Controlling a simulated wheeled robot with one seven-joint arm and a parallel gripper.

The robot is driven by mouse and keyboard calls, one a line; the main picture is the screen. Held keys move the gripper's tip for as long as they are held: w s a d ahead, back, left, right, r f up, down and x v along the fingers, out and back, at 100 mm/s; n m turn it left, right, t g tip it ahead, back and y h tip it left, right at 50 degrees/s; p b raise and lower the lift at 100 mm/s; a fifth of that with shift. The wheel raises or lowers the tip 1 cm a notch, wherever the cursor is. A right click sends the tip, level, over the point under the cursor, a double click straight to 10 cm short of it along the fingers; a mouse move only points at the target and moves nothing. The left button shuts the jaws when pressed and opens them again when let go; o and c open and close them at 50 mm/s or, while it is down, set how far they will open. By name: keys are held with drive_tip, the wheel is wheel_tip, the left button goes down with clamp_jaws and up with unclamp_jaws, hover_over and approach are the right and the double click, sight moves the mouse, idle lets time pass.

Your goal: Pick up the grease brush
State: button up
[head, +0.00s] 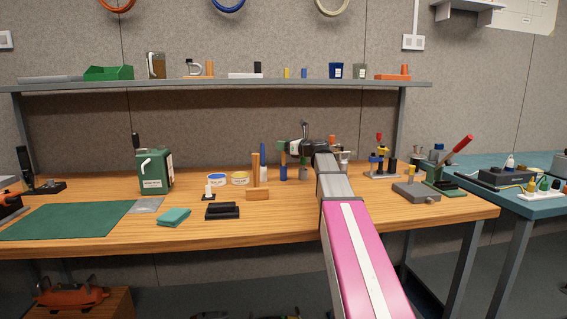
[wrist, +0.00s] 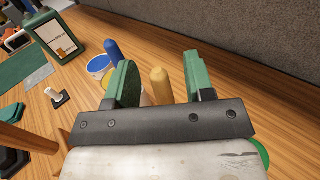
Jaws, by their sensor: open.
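My gripper (head: 294,153) is over the back middle of the bench, its green-padded fingers open. In the wrist view the open fingers (wrist: 160,82) stand on either side of a rounded, tan upright handle (wrist: 160,86). A gap shows between this handle and the right finger; I cannot tell whether the left finger touches it. The handle's lower part is hidden by the gripper body. A blue rounded handle (wrist: 113,50) stands beyond the left finger. No bristles show, so I cannot tell for certain which handle is the grease brush's.
A green jug (head: 154,172), a blue-and-white tin (head: 217,180) and a yellow-labelled tin (head: 240,179) stand to the left. A wooden block (head: 257,194) and a black block (head: 222,212) lie in front. A red-handled lever (head: 456,151) stands right. The front bench edge is mostly clear.

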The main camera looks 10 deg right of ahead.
drive_tip(key=shift+w+a, duration=0.1)
drive_tip(key=shift+a, duration=0.05)
drive_tip(key=shift+c, duration=0.4)
clamp_jaws()
